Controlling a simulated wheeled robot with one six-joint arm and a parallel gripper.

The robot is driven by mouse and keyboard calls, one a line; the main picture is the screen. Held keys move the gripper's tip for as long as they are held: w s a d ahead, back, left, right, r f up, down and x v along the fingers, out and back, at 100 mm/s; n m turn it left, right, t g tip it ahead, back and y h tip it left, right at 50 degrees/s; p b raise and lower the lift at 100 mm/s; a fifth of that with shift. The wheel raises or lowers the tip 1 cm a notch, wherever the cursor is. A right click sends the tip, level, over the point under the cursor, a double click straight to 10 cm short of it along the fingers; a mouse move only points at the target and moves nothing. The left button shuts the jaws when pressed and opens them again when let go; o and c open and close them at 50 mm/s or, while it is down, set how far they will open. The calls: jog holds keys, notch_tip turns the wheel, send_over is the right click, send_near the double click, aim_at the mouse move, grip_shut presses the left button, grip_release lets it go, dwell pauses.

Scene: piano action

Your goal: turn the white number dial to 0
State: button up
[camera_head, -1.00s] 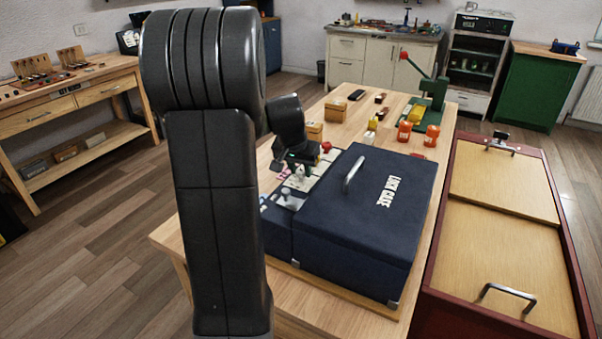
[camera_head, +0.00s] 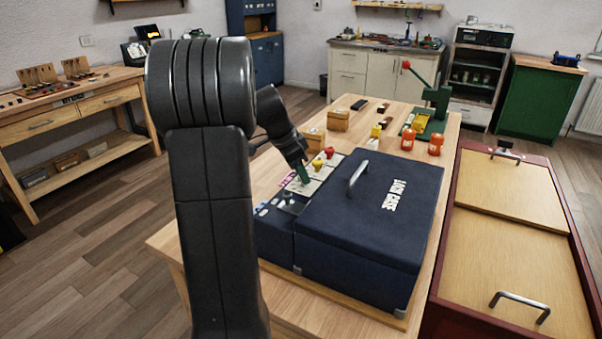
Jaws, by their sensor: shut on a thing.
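The dark blue lock case (camera_head: 355,225) lies on the wooden table, with a pale panel of small controls (camera_head: 325,181) along its left side. My gripper (camera_head: 303,176) points down onto this panel, with green at its tip. It is shut at the spot of a small white knob, which I take for the white number dial; the dial is now hidden by the gripper. Its number cannot be read. A red knob (camera_head: 330,152) and a red and yellow knob stand just beyond the gripper. A grey lever (camera_head: 291,201) is nearer.
The case lid has a raised handle (camera_head: 358,173) right of my gripper. Orange jars (camera_head: 408,139), a wooden box (camera_head: 338,120) and a green press (camera_head: 437,104) stand farther back. A red-framed bench (camera_head: 500,235) is at the right.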

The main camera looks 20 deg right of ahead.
jog(key=shift+m, duration=0.5)
jog(key=o, duration=0.9)
jog(key=shift+o, duration=0.2)
jog(key=v, duration=1.3)
jog(key=shift+w+a+r+p, duration=0.15)
jog(key=shift+w+r+p, duration=0.05)
jog(key=shift+r+p, duration=0.15)
jog(key=x, duration=1.4)
jog(key=shift+s+b, duration=0.15)
jog(key=shift+b, duration=0.25)
jog(key=shift+a+r, duration=0.1)
jog(key=shift+r, duration=0.1)
